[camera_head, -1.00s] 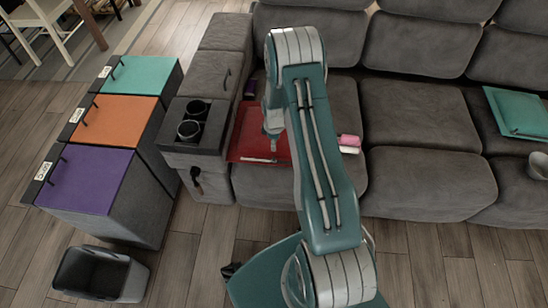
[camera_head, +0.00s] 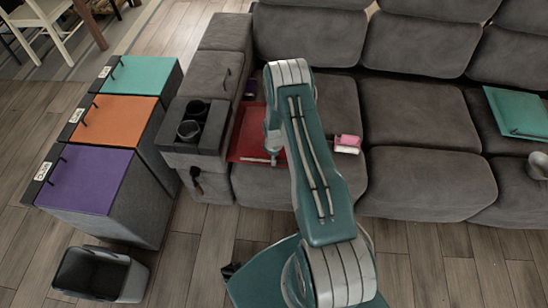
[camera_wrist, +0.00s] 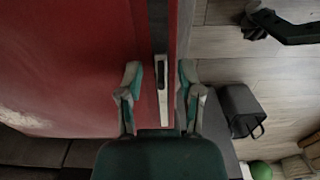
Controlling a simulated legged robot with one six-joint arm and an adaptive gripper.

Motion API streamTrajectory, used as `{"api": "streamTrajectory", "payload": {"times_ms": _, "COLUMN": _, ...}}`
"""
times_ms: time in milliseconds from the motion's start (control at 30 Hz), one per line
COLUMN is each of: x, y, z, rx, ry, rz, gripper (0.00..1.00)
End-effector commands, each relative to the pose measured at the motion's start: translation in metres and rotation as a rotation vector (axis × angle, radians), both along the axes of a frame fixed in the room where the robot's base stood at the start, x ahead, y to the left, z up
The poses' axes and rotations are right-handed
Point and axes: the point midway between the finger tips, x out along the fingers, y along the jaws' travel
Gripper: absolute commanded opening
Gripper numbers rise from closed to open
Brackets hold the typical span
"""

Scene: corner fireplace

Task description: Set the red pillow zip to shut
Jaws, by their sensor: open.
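The red pillow (camera_head: 247,138) lies on the left sofa seat, partly hidden behind my arm. Its zip is a pale strip (camera_head: 255,160) along the near edge. In the wrist view the red pillow (camera_wrist: 70,65) fills the left side, and the zip (camera_wrist: 161,85) runs up the middle as a light strip with a dark part near its middle. My gripper (camera_wrist: 160,75) is open, with one finger on each side of the zip strip. I cannot tell whether the fingers touch it. In the head view my gripper (camera_head: 273,157) is low at the pillow's near edge.
A pink and white item (camera_head: 347,144) lies on the seat right of my arm. A console with two cup holders (camera_head: 190,130) stands left of the pillow. Bins with purple, orange and teal lids (camera_head: 90,180) and a dark basket (camera_head: 100,272) are farther left. Floor in front is clear.

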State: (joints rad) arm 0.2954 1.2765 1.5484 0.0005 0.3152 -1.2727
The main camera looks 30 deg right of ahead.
Motion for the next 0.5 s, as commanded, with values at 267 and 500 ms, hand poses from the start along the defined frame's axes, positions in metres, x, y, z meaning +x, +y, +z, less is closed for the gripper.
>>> {"api": "streamTrajectory", "payload": {"times_ms": 267, "x": -0.0001, "y": 0.0001, "z": 0.0002, "rx": 0.001, "ry": 0.001, "rz": 0.000, "gripper": 0.00}}
{"api": "streamTrajectory", "payload": {"times_ms": 500, "x": 0.0050, "y": 0.0067, "z": 0.0000, "rx": 0.000, "ry": 0.000, "rz": 0.003, "gripper": 0.00}}
